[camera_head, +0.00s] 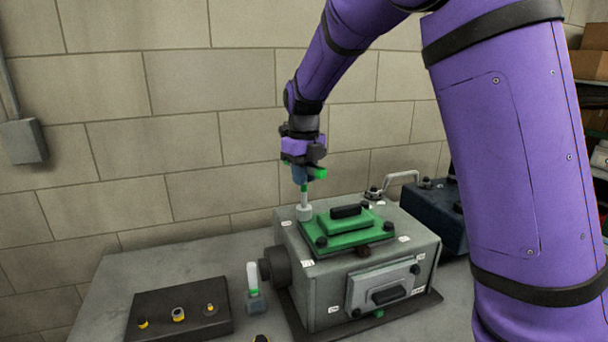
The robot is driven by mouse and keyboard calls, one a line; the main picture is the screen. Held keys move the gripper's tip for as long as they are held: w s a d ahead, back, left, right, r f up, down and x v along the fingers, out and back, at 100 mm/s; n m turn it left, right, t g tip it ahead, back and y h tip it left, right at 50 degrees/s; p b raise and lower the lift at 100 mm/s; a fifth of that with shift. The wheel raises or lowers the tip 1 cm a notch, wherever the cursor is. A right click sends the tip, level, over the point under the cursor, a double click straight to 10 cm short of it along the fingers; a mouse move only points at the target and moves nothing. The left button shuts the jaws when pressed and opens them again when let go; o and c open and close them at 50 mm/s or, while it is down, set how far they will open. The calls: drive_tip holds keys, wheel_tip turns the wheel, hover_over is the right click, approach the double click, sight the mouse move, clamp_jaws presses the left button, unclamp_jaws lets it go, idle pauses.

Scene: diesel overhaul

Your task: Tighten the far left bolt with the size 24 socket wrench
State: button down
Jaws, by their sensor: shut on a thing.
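My gripper (302,156) is above the back left of the grey engine block (322,283) and is shut on the handle of a socket wrench (304,198). The handle is blue and green, with a light shaft pointing down to a pale grey socket. The wrench stands about upright, its socket at the far left corner of the green cover (346,239). The far left bolt is hidden by the socket, and I cannot tell how well they are seated. Dark bolts show at the cover's other corners, such as the near left bolt (321,242). No size mark on the wrench is readable.
A dark tray (215,324) with several small yellow-and-metal parts lies on the bench at left. A bottle-like tool with a green-and-white top (253,280) stands beside the block. A dark blue case (436,212) is behind right.

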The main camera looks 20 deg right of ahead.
drive_tip(key=shift+n, duration=0.3)
drive_tip(key=c, duration=1.6)
unclamp_jaws()
clamp_jaws()
drive_tip(key=shift+r, duration=0.15)
drive_tip(key=shift+r, duration=1.65)
drive_tip(key=shift+r, duration=3)
